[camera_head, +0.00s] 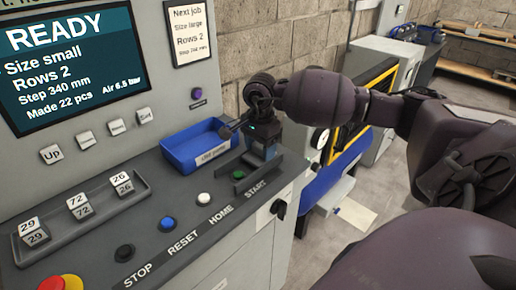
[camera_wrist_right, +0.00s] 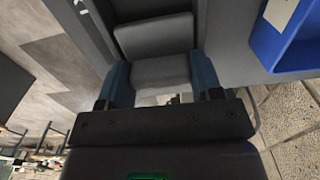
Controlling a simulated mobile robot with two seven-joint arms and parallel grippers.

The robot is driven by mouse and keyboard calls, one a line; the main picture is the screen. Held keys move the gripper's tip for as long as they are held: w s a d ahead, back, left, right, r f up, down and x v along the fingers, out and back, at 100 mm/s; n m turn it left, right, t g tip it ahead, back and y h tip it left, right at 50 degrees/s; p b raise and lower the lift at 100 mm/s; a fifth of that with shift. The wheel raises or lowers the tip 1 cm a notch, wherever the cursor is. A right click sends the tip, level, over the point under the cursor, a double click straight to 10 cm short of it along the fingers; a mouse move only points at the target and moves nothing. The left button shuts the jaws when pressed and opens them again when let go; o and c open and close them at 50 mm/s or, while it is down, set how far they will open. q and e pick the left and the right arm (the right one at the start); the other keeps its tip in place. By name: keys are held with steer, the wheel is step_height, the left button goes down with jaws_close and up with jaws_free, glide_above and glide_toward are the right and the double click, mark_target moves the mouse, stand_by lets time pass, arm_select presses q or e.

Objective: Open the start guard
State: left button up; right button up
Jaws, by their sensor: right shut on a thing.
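The START button (camera_head: 238,174) is green and sits at the right end of the control desk, above its START label. My right gripper (camera_head: 262,152) is just behind it, pointing down at the desk. In the right wrist view, the blue fingers of the right gripper (camera_wrist_right: 160,78) stand on both sides of a grey flap, the start guard (camera_wrist_right: 160,70), and are shut on it. In the head view the gripper mostly hides the guard, so its exact tilt is hard to tell. The green button shows from this side. My left gripper is not in view.
A blue tray (camera_head: 197,147) stands close to the left of the gripper; its edge also shows in the right wrist view (camera_wrist_right: 285,40). White (camera_head: 204,199), blue (camera_head: 168,224) and black (camera_head: 125,252) buttons line the desk. A number holder (camera_head: 82,228) lies behind them. The screen (camera_head: 75,70) reads READY.

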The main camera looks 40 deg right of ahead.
mark_target(260, 146)
steer(key=o, duration=1)
steer(key=shift+o, duration=1.3)
steer(key=shift+r, duration=0.45)
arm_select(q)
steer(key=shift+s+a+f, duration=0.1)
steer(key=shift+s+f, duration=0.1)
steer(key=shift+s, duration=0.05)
arm_select(e)
step_height(260, 146, up, 10)
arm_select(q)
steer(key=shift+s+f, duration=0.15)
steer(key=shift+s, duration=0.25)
